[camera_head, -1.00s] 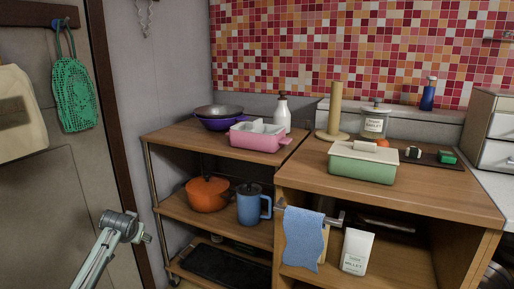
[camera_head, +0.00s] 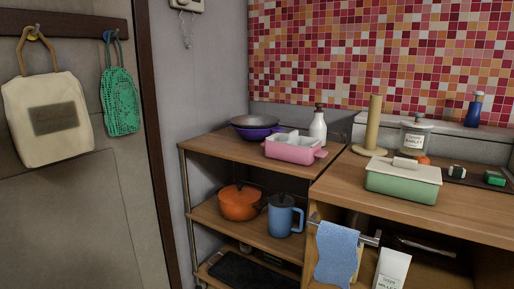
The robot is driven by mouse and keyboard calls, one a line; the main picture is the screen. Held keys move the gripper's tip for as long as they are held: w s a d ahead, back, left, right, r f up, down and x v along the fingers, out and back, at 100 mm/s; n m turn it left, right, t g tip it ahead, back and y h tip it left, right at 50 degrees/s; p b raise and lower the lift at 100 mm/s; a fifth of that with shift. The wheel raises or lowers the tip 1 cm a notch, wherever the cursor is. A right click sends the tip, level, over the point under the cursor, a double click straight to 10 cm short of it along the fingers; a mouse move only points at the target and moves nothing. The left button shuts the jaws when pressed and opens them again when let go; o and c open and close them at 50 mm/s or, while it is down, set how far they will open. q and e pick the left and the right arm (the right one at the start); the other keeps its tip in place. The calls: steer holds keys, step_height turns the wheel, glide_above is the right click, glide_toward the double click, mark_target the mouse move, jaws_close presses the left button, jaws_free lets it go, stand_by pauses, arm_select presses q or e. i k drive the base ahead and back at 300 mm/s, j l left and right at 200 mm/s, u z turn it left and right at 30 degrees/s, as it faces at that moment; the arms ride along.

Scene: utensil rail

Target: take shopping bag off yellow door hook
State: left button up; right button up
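A cream shopping bag (camera_head: 47,120) with a dark printed patch and tan handles hangs at the left of the view. Its handle loops over the yellow hook (camera_head: 33,34) on a dark rail (camera_head: 70,27) fixed to the door (camera_head: 85,215). A green mesh bag (camera_head: 120,103) hangs to its right from a blue hook (camera_head: 108,36) on the same rail. Neither of my grippers shows in the view now.
A wooden shelf unit (camera_head: 208,148) stands right of the door, with an orange pot (camera_head: 239,203) and a blue jug (camera_head: 281,215). A wooden counter (camera_head: 445,220) holds a green box (camera_head: 402,183). The space before the door looks clear.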

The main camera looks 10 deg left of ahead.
mark_target(47, 117)
steer(key=u, duration=1.5)
